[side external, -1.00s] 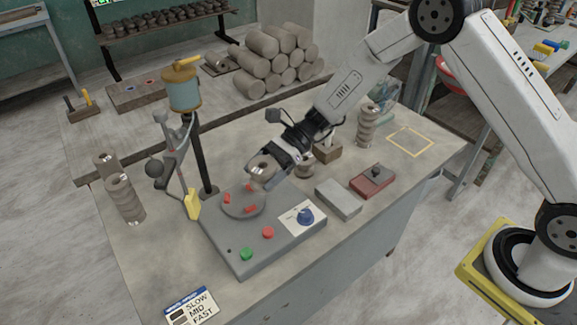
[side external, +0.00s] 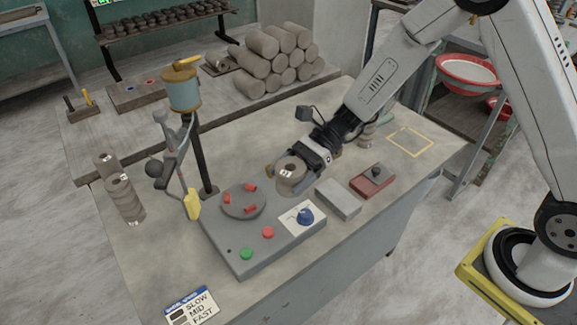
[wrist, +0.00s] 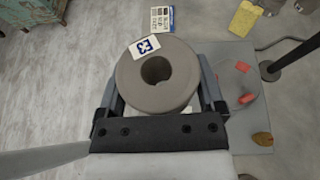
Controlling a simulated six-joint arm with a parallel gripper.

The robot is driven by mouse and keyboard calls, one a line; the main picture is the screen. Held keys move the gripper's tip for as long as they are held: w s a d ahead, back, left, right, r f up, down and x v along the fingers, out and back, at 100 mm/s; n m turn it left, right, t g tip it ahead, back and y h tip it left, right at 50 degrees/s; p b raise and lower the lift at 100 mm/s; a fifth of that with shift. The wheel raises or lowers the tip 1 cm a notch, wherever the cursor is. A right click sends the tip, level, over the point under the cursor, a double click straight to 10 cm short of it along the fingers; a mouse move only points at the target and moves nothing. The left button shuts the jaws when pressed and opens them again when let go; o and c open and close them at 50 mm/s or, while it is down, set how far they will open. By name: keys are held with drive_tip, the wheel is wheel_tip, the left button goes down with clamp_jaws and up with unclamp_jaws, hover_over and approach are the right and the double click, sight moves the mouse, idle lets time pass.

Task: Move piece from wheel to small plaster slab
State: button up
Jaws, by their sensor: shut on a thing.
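The piece (side external: 291,182) is a thick grey clay ring with a hole in its middle. It carries a white label on top, and it also shows in the wrist view (wrist: 185,88). My gripper (side external: 290,174) is shut on it, with one finger on each side. In the side external view it is held right of the wheel (side external: 238,207), apart from it. The wheel is a round grey disc with red pads and nothing on it. A pale grey rectangular slab (side external: 338,198), likely the small plaster slab, lies right of the piece with a bare top.
A red block with a dark knob (side external: 372,182) lies beside the slab. The wheel's base (side external: 240,256) has coloured buttons and a blue dial. A post with a blue container (side external: 184,90) rises behind it. Stacked rings (side external: 125,200) stand at left. A yellow outline (side external: 410,141) marks bare table.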

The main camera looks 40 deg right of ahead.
drive_tip(key=shift+d, duration=0.1)
idle(0.3)
drive_tip(key=s+d+f+m+t, duration=0.1)
drive_tip(key=s+d+m+t, duration=0.1)
drive_tip(key=s+d, duration=0.4)
drive_tip(key=s+d+f+m+t+h, duration=0.1)
drive_tip(key=s+d+m+t, duration=0.2)
drive_tip(key=s+d, duration=0.3)
drive_tip(key=shift+s+d+f+t, duration=0.3)
drive_tip(key=shift+s+d+f, duration=0.05)
drive_tip(key=shift+d, duration=2.2)
hover_over(340, 196)
drive_tip(key=f, duration=0.8)
drive_tip(key=shift+s+f, duration=0.3)
drive_tip(key=shift+s, duration=0.1)
drive_tip(key=shift+w+f, duration=0.35)
drive_tip(key=shift+f, duration=0.05)
